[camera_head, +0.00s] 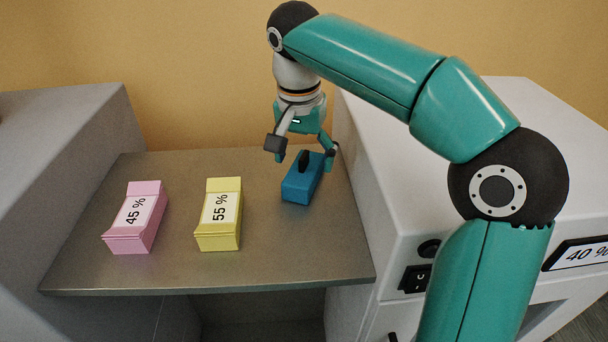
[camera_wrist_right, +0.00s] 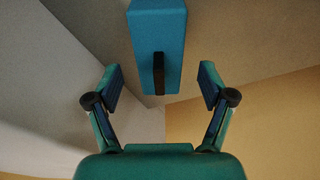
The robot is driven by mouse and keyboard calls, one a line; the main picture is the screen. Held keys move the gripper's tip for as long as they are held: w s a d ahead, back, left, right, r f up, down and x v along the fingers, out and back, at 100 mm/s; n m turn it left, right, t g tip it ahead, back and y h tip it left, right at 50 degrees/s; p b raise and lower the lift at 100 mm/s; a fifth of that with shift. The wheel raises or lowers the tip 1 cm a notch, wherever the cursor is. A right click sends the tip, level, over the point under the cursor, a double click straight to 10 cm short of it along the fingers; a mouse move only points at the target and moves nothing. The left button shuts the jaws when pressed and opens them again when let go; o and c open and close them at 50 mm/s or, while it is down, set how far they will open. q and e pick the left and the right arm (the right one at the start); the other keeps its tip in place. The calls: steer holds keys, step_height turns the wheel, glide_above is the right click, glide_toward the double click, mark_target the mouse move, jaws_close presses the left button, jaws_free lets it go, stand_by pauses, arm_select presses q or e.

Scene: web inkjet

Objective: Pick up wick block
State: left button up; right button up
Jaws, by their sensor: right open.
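The wick block appears to be the blue block (camera_head: 298,187) with a black handle on top, lying at the back right of the grey metal shelf (camera_head: 190,270). It also shows in the right wrist view (camera_wrist_right: 150,45), at the top centre, with its black handle toward the jaws. My right gripper (camera_head: 302,160) is open above and just behind the blue block. In the right wrist view its two fingers (camera_wrist_right: 160,88) are spread to either side of the handle's line, and nothing is held. My left gripper is not in view.
A pink carton marked 45 % (camera_head: 137,220) and a yellow carton marked 55 % (camera_head: 220,215) stand left of the blue block. A white machine (camera_head: 400,190) borders the shelf on the right, a grey housing (camera_head: 60,150) on the left. The shelf's front strip is clear.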

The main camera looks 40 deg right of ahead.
steer(key=shift+w+d+f, duration=0.1)
steer(key=shift+d+f, duration=0.1)
steer(key=shift+f, duration=1.1)
steer(key=c, duration=1.2)
steer(key=shift+c, duration=0.5)
steer(key=shift+r, duration=0.15)
